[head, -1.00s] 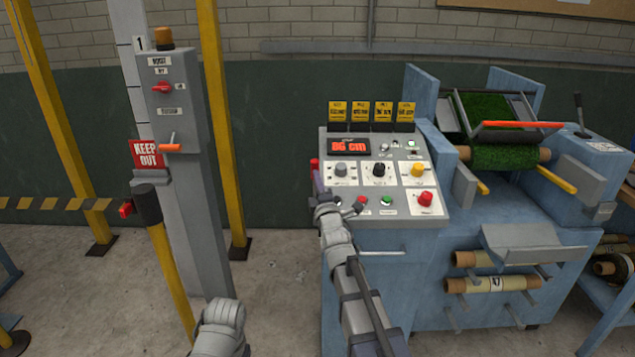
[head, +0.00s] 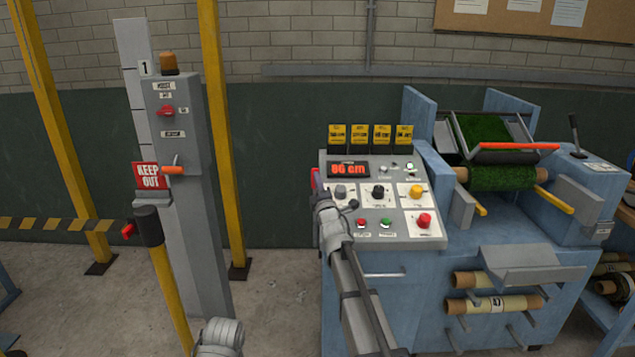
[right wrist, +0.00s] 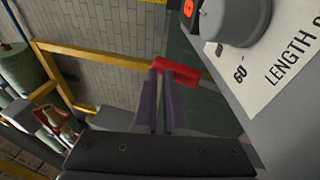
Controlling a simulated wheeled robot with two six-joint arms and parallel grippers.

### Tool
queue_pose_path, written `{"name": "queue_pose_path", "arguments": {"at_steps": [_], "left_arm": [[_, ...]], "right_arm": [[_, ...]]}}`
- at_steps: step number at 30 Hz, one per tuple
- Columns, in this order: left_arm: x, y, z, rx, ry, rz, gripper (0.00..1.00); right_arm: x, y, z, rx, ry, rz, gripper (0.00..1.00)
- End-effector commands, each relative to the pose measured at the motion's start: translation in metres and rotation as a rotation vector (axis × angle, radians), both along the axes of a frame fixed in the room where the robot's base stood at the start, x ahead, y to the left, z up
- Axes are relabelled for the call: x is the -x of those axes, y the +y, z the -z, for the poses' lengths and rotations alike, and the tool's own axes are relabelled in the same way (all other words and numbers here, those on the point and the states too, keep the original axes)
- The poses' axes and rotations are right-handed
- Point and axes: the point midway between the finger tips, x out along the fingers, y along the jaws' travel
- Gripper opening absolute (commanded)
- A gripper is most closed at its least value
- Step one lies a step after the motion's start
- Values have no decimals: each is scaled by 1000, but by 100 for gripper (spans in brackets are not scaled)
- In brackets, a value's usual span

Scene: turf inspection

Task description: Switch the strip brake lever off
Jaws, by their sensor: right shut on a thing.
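A red lever handle (head: 314,177) sticks out at the left side of the control console (head: 340,240). I cannot read a label for it. My right gripper (head: 318,183) is at the console's left edge, its fingers partly hidden by the wrist. In the right wrist view the two purple fingers (right wrist: 167,95) are close together, with their tips on the red handle (right wrist: 177,69). The gripper is shut on it. Only a grey part of my left arm shows at the bottom of the head view; its gripper is not in view.
The console has a red "86 cm" display (head: 348,170), knobs and buttons just right of my gripper. A black-knobbed lever (head: 574,130) is at the machine's far right.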

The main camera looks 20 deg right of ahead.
Motion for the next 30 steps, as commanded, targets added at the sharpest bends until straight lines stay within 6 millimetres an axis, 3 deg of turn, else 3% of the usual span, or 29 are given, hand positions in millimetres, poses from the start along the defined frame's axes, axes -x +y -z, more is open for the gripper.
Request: {"name": "queue_pose_path", "arguments": {"at_steps": [2,8,21,25,30], "left_arm": [[0,0,-2,0,0,0,50],[0,0,-8,0,0,0,50],[0,0,-28,0,0,0,50],[0,0,-32,0,0,0,50],[0,0,-33,0,0,0,50]], "right_arm": [[-8,-5,-4,0,-5,3,0],[13,-4,-10,2,-7,3,0],[112,6,-29,1,-6,-1,0],[132,8,-32,2,-6,-1,0],[140,8,-33,2,-6,-2,0]]}}
